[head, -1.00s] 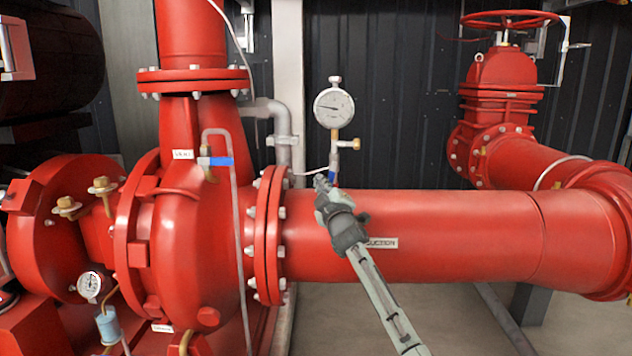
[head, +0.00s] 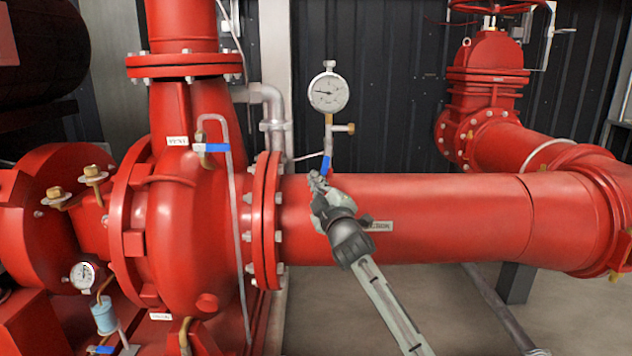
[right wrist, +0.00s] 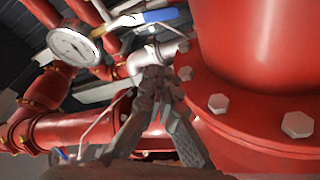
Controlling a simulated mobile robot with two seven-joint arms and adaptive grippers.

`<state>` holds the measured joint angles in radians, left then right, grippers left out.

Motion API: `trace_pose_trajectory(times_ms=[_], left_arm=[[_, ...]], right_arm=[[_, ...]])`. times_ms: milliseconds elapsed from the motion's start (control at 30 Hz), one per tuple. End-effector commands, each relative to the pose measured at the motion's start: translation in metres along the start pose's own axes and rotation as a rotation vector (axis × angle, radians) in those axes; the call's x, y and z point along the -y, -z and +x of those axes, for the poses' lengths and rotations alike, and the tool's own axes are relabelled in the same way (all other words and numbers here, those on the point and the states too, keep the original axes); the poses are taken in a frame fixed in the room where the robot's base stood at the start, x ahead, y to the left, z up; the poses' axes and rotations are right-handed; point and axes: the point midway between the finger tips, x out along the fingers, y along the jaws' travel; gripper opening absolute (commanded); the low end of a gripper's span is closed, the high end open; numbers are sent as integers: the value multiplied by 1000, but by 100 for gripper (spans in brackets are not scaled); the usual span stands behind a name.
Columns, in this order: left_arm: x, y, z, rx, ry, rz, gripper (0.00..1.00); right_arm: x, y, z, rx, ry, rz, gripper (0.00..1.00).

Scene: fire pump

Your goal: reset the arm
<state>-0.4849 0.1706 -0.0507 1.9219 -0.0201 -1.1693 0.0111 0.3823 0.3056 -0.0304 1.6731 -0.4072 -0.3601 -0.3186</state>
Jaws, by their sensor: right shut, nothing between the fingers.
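My right arm comes in from the bottom right in the head view. My right gripper (head: 316,181) is shut and empty, in front of the red suction pipe (head: 440,215) and just below the blue-handled valve under the pressure gauge (head: 328,92). In the right wrist view my gripper fingers (right wrist: 157,80) come together at the tips, close to a bolted red flange (right wrist: 250,120). The gauge (right wrist: 75,46) and a blue valve handle (right wrist: 160,15) also show there. I cannot tell whether the fingertips touch anything. My left gripper is not in view.
The red pump casing (head: 190,230) and its bolted flange (head: 267,220) stand left of my right gripper. A gate valve with a red handwheel (head: 490,6) is at the back right. A small gauge (head: 83,275) sits at the lower left. Bare floor shows below the pipe.

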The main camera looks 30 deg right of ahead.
Motion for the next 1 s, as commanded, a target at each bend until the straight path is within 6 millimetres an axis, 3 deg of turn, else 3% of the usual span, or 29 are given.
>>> trace_pose_trajectory(times_ms=[433,567,667,767,867,1000], left_arm=[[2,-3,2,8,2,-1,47],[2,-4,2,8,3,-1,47],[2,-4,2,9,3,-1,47],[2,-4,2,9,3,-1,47],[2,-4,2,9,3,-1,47],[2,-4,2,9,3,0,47]], right_arm=[[1,-1,0,2,2,1,0],[23,-16,-11,42,44,29,0],[63,-44,-36,122,123,78,0],[114,-80,-76,238,227,147,0],[163,-114,-124,366,332,214,0],[223,-156,-204,553,471,297,0]])
